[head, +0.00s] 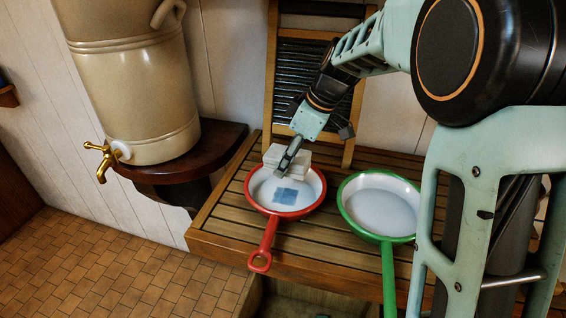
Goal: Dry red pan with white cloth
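The red pan (312,199) sits on a slatted wooden counter, its handle pointing toward the front edge. Its inside is white, with a blue, roughly square patch (286,195) on the bottom. The white cloth (272,156) is a folded, block-like bundle at the pan's back rim. My gripper (289,158) points down at the cloth, with one finger across its near side. The other finger is hidden, and the gripper appears shut on the cloth. I cannot tell whether the cloth touches the pan's inside.
A green pan (380,208) stands close to the right of the red pan, its handle toward the front. A washboard (313,75) leans on the wall behind. A beige urn (135,95) with a brass tap (103,158) stands on a shelf (190,160) at left. The slatted counter (222,225) is bare at front left.

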